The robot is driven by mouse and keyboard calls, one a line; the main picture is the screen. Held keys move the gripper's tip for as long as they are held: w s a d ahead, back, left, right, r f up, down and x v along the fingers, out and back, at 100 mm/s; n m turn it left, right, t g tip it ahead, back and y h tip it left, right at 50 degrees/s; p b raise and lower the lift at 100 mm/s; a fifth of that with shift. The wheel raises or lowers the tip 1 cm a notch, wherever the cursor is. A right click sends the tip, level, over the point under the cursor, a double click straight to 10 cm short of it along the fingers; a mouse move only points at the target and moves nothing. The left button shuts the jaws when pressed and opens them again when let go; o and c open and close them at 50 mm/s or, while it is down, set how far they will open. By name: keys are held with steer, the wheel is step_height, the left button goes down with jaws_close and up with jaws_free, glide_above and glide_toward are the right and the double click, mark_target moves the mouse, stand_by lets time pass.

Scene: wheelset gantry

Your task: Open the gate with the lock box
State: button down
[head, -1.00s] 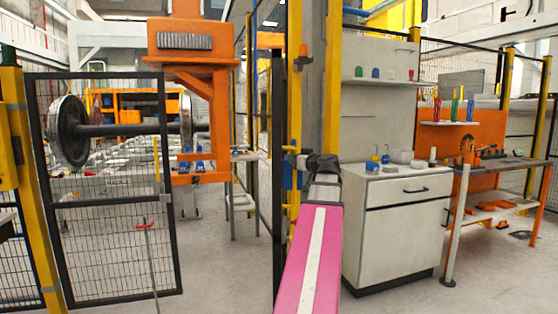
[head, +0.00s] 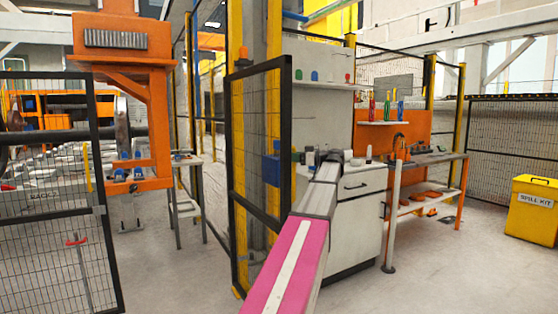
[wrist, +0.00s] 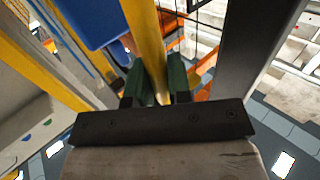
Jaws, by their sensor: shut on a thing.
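A black-framed mesh gate (head: 262,150) stands at an angle in the middle of the head view, its right edge nearer to me. A blue lock box (head: 272,166) shows at its mid height; the mesh partly covers it. In the wrist view, a blue box (wrist: 92,22) is at the upper left, beside a yellow bar (wrist: 143,38). My gripper (wrist: 158,78) has its green fingers on either side of this bar and is shut on it. A dark frame member (wrist: 248,58) stands to the right. In the head view, my arm hides the exact grip.
Another mesh panel (head: 52,200) stands at the left, with open floor between it and the gate. A white cabinet (head: 362,215) is close behind my arm, and a grey post (head: 392,210) stands right of it. A yellow spill kit bin (head: 532,208) is at the far right.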

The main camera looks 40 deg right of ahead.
steer(key=d, duration=0.6)
steer(key=shift+s, duration=0.15)
steer(key=c, duration=1.1)
jaws_free()
steer(key=v, duration=1)
steer(key=shift+s+d, duration=0.2)
steer(key=shift+s, duration=0.15)
